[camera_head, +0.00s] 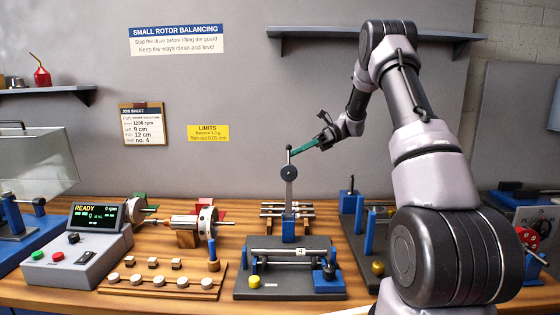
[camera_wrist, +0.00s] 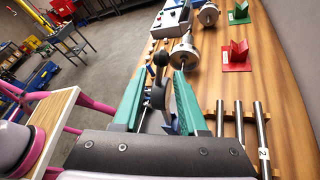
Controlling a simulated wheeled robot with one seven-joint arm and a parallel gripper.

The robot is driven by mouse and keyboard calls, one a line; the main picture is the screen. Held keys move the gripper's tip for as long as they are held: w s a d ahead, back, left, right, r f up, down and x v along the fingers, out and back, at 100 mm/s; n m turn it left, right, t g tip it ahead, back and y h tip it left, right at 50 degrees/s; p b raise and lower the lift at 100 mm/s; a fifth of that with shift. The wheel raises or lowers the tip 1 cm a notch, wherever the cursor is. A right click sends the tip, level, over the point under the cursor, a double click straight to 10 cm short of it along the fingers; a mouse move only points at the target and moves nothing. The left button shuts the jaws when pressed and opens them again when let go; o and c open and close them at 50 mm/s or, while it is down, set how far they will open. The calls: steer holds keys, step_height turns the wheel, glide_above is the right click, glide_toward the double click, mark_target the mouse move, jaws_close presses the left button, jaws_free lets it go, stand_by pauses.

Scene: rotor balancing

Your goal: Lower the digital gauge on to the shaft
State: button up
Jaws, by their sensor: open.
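The digital gauge (camera_head: 289,173) has a dark round face on a grey upright arm, with a black knob (camera_head: 289,149) at its top and a blue base. The gauge stands raised behind the shaft (camera_head: 275,250), a silver bar tagged 4 lying across a dark fixture. My gripper (camera_head: 291,152) has green fingers and reaches in from the right at the height of the knob. In the wrist view my gripper (camera_wrist: 160,72) is open, with the gauge (camera_wrist: 158,94) between its fingers. I cannot tell whether a finger touches it. The shaft is not clear in the wrist view.
The control box (camera_head: 80,240) reads READY at the left. A wooden strip of weights (camera_head: 160,281) lies in front, with a rotor (camera_head: 207,221) behind it. Blue posts (camera_head: 369,232) stand to the right. Several spare bars (camera_wrist: 240,130) lie on a rack behind the gauge.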

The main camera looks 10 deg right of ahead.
glide_above(289, 181)
steer(key=w+a, duration=0.2)
steer(key=w, duration=0.1)
steer(key=shift+s+a+f, duration=0.1)
steer(key=shift+s+f, duration=0.1)
steer(key=shift+f, duration=0.95)
jaws_close()
stand_by(0.3)
